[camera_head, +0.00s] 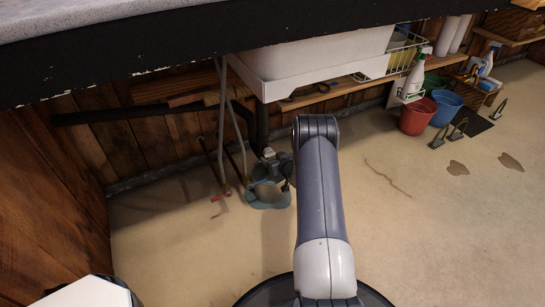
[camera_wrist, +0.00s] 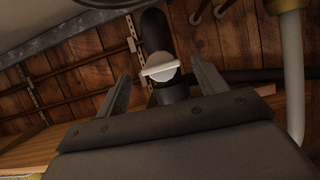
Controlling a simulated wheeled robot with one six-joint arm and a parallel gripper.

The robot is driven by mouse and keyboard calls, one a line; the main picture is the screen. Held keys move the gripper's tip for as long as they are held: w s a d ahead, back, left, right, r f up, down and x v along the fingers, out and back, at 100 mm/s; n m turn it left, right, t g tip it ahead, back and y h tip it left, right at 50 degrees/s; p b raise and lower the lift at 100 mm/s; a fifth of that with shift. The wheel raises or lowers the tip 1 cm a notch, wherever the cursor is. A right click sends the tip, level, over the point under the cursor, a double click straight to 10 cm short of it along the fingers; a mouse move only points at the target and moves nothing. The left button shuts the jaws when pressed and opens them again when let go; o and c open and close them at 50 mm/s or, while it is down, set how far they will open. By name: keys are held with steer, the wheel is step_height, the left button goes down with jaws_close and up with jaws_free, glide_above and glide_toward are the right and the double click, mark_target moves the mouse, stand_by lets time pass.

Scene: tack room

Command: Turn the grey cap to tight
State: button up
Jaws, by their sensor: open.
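The grey cap (camera_wrist: 160,68) shows in the wrist view as a pale round cap with a raised bar across its face. It sits on a dark pipe (camera_wrist: 155,32) and the bar lies slightly tilted. My gripper (camera_wrist: 160,66) is open, with one finger to the left of the cap and one to the right. Gaps show between the fingers and the cap, and how far the tips are from it in depth is unclear. In the head view my arm hides part of the area, and the cap cannot be made out surely.
A pale pipe (camera_wrist: 292,75) runs close on the right in the wrist view. In the head view a dark counter edge (camera_head: 150,50) and a white basin (camera_head: 320,60) hang above. Red (camera_head: 417,117) and blue (camera_head: 446,107) buckets stand right.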

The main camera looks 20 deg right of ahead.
steer(key=p+v, duration=0.3)
steer(key=v, duration=0.6)
steer(key=shift+s, duration=0.25)
steer(key=b+x, duration=0.4)
steer(key=x, duration=0.6)
steer(key=shift+w, duration=0.4)
